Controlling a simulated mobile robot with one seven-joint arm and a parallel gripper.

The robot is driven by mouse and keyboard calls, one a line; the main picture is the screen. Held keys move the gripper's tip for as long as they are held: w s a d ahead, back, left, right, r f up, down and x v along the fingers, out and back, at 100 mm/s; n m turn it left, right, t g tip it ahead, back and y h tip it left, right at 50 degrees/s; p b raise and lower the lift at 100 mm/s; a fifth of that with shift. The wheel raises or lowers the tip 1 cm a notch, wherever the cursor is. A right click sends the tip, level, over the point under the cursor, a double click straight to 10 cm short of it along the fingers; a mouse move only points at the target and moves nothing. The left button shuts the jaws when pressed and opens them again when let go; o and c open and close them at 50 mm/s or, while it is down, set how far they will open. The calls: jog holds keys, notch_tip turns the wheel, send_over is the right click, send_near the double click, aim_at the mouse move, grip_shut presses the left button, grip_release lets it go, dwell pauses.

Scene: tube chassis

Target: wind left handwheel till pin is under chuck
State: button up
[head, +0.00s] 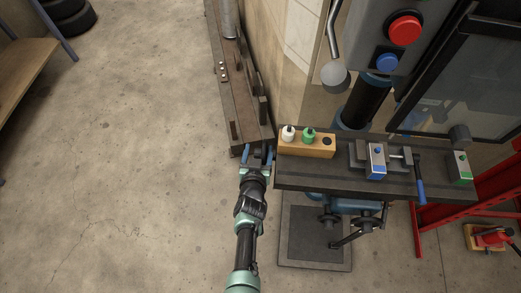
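My gripper (258,153) is at the left end of the dark machine table (300,178), with its two blue fingers apart. I cannot tell whether anything lies between them. A crank with a blue handle (421,190) hangs at the table's front edge, right of a small vise with a blue-and-white block (376,161). Another crank handle (347,239) is under the table. No handwheel is clearly visible at the table's left end. I cannot make out the pin or the chuck.
A wooden block (306,148) with white and green bottles stands on the table's left. The machine head carries red (404,29) and blue (387,63) buttons. A grey ball lever (334,75) hangs beside it. A red stand (430,215) is right; floor at left is clear.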

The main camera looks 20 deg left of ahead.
jog(key=shift+d, duration=0.15)
jog(key=shift+s+d+r, duration=0.1)
jog(key=shift+s+r, duration=0.05)
jog(key=p+v, duration=0.4)
jog(key=v, duration=0.8)
jog(key=shift+s+p, duration=0.25)
jog(key=shift+p, duration=0.1)
